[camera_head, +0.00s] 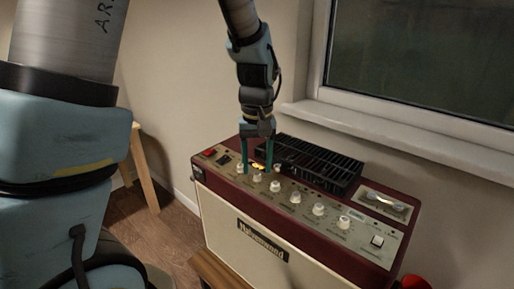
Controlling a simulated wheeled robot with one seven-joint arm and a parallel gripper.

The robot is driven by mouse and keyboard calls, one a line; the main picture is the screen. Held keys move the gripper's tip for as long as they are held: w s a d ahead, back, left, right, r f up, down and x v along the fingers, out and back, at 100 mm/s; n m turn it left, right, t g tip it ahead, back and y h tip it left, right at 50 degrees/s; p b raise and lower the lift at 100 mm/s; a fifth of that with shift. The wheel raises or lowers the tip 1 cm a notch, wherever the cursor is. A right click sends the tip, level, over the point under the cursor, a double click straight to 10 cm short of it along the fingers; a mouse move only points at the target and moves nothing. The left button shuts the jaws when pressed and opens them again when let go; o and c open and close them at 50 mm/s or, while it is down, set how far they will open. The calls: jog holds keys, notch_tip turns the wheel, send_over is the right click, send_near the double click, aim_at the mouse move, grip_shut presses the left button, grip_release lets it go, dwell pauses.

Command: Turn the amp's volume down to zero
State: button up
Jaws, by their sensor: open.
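The amp (262,232) has a cream front, a dark red body and a control panel (330,225) on top. Several pale knobs stand in a row along the panel, including one in the middle (295,197). I cannot read which knob is the volume. My gripper (257,171) points down over the left end of the row. Whether the fingers touch a knob I cannot tell. Nothing is seen held.
A black slatted grille (310,164) lies behind the knobs, close to my gripper. The window sill (390,130) is behind. A wooden stool (143,165) stands at left.

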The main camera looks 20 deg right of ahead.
aim_at(257, 174)
notch_tip(257, 174, up, 9)
jog(key=b, duration=0.1)
jog(key=shift+r+b, duration=0.15)
jog(key=shift+b, duration=0.2)
jog(key=a+f+n, duration=0.1)
jog(key=a+f, duration=0.4)
jog(key=a, duration=0.8)
jog(key=a+f+t, duration=0.1)
jog(key=a+f, duration=0.3)
jog(key=a, duration=0.9)
jog(key=shift+w+f+n+t, duration=0.3)
jog(key=shift+f+n, duration=0.05)
jog(key=shift+n, duration=0.05)
